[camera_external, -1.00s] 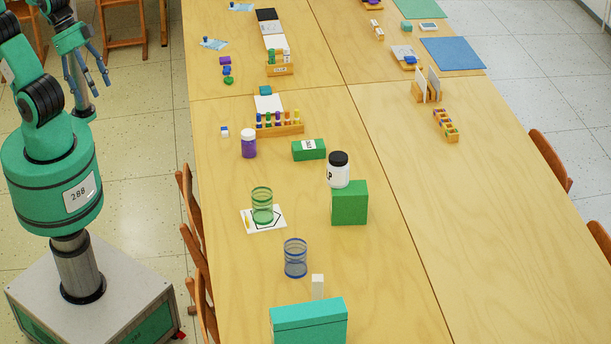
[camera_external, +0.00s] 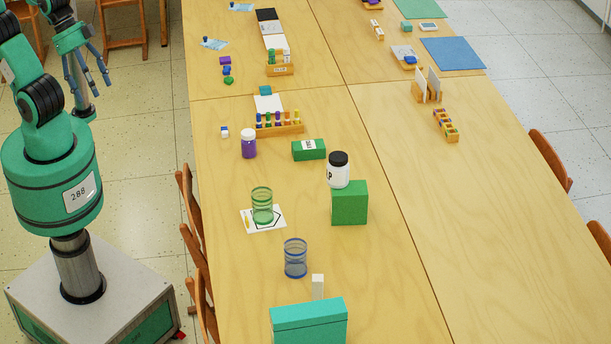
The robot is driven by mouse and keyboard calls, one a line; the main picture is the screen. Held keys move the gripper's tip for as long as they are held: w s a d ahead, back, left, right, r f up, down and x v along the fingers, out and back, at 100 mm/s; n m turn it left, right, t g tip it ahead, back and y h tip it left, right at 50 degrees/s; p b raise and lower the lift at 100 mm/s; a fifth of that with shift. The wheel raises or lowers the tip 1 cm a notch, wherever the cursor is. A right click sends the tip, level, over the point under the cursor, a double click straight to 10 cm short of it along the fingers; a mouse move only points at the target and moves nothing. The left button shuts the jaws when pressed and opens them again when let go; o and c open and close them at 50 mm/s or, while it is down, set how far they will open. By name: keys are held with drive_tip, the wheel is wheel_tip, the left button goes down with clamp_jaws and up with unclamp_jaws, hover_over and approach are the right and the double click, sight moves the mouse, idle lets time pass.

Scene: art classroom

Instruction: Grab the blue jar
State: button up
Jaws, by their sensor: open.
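The blue jar (camera_external: 295,259) is a clear cylinder with blue bands. It stands upright on the table (camera_external: 225,290) near the front, behind a small white block and a teal box. My gripper (camera_external: 82,88) is at the upper left, off the table's left side. It is open and empty, with its fingers pointing down, far from the blue jar.
A green-banded jar (camera_external: 262,206) stands on a white card behind the blue jar. A green box (camera_external: 349,203), a white black-lidded jar (camera_external: 338,170), a white block (camera_external: 317,287) and a teal box (camera_external: 309,323) are nearby. Chairs (camera_external: 193,230) line the left edge. The right side is largely clear.

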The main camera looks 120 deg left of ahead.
drive_tip(key=w, duration=0.1)
drive_tip(key=n+g+b, duration=0.5)
drive_tip(key=n+g, duration=0.1)
hover_over(295, 243)
drive_tip(key=w+d, duration=0.2)
wheel_tip(295, 243, down, 38)
drive_tip(key=shift+s+r, duration=0.15)
drive_tip(key=shift+d+f+b, duration=0.1)
drive_tip(key=shift+f+b, duration=1)
drive_tip(key=shift+f, duration=3.2)
